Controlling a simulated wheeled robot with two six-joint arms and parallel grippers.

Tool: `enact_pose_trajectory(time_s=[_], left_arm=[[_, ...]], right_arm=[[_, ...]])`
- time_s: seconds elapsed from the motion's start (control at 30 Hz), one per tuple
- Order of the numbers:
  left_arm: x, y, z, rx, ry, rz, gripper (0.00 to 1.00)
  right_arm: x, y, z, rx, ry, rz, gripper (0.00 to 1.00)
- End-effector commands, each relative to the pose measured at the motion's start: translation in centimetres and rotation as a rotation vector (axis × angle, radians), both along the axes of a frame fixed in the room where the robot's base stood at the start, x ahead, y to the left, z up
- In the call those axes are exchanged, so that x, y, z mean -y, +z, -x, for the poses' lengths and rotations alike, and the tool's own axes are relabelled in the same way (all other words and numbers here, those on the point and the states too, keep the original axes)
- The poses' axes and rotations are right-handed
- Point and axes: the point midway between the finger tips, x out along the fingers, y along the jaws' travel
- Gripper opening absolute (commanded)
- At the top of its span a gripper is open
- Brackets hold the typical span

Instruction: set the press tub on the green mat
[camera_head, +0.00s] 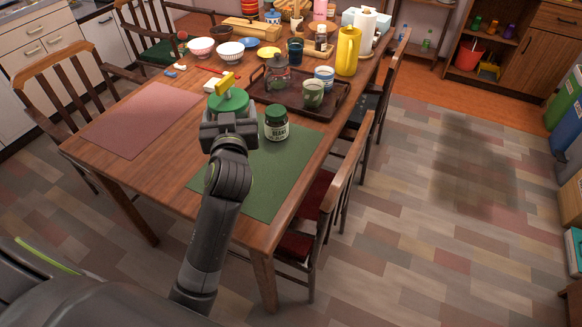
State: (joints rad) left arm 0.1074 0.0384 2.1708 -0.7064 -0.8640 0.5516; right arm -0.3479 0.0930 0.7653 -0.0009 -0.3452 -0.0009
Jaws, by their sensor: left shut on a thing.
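The press tub (229,101), green and round with a yellow handle on top, is at the far end of my left gripper (229,122). The gripper is shut on it and hides its near side and lower part. The green mat (255,178) lies on the near right part of the wooden table. The tub shows over the mat's far left edge; I cannot tell if it touches the mat or the table. A dark green jar with a label (276,124) stands upright on the mat's far part, just right of the gripper. My right gripper is out of view.
A dark tray (318,114) with a glass jar and mugs stands behind the mat. A pink mat (140,120) lies at the left. Several bowls, a yellow pitcher (347,51) and a paper roll stand farther back. Chairs flank the table. The green mat's near part is clear.

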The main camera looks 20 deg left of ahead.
Motion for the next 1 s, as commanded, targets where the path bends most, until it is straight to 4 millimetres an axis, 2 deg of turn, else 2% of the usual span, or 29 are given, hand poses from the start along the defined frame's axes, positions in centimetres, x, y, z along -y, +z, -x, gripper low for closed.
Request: enact_pose_trajectory(time_s=[0.07,0.13,0.4,0.57,0.8,1.0], left_arm=[[-0.1,0.0,0.2,0.004,0.01,-0.002,0.23],[-0.2,-0.8,0.3,0.003,0.015,-0.001,0.23],[-0.2,-5.3,0.3,0.003,0.015,-0.001,0.23],[-0.2,-6.4,0.3,0.004,0.016,-0.002,0.23],[-0.2,-9.5,0.2,0.003,0.015,-0.001,0.23],[-0.2,-9.8,0.2,0.006,0.013,-0.002,0.23]], right_arm=[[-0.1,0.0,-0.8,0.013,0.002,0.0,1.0],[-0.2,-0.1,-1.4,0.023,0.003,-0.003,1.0],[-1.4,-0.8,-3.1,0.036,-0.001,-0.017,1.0],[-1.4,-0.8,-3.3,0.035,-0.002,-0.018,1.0],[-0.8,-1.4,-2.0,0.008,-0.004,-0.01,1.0],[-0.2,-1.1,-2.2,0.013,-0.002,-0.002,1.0]])
